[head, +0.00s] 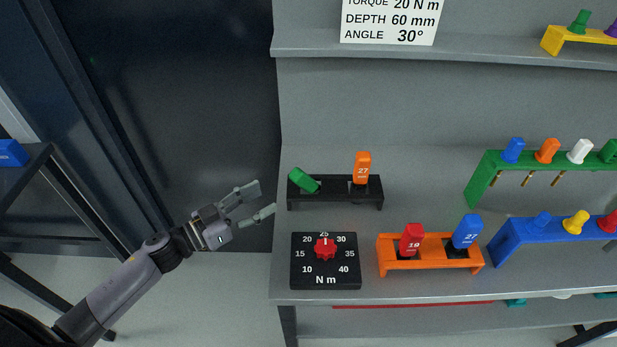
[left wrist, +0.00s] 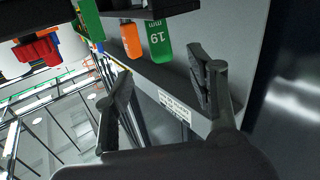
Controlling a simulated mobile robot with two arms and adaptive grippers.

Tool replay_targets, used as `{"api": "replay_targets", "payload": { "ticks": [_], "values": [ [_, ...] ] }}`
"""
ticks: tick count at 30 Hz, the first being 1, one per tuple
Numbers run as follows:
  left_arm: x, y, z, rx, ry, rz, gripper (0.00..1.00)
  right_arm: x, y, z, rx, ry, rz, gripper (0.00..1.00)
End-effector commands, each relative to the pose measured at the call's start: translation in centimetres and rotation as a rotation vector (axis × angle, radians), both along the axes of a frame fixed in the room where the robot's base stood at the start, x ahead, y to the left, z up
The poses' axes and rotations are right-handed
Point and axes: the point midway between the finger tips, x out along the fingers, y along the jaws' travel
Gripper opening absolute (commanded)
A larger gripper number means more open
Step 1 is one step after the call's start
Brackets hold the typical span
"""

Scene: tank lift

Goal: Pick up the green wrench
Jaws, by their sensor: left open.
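The green wrench (head: 303,180) sits tilted in the left slot of a black rack (head: 334,199) on the bench shelf. In the left wrist view its green handle (left wrist: 159,41) reads 19 mm and shows ahead of the fingers, above the gap between them. My left gripper (head: 264,200) is open and empty, to the left of the rack and apart from the wrench, just off the shelf's left edge. Its two fingers also show in the left wrist view (left wrist: 163,82). The wrench's lower part is hidden in the rack. My right gripper is not in view.
An orange 27 wrench (head: 362,168) stands upright beside it in the rack. A black torque dial (head: 325,272) with a red knob is in front. An orange rack (head: 430,263) holds red and blue handles. Green (head: 482,180) and blue (head: 508,237) racks stand right. Left of the shelf is free space.

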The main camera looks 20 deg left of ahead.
Motion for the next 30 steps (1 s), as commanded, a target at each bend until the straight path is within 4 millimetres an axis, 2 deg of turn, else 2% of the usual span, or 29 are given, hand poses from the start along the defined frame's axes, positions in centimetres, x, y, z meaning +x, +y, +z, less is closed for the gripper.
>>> {"api": "replay_targets", "payload": {
  "ticks": [3,9,17,25,30],
  "values": [
    [2.2,-1.6,0.5,-0.004,-0.005,0.002,0.52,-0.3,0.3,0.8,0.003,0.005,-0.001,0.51],
    [5.2,-3.9,0.3,-0.003,-0.002,0.002,0.52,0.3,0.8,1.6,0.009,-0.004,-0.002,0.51],
    [6.7,-5.1,0.2,-0.001,0.000,0.002,0.52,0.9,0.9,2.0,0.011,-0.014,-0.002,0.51],
    [9.7,-7.6,0.4,-0.003,0.000,0.004,0.52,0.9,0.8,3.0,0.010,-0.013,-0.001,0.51],
    [10.3,-8.1,0.3,0.000,0.002,0.003,0.52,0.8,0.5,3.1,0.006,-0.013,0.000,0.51]
  ]
}}
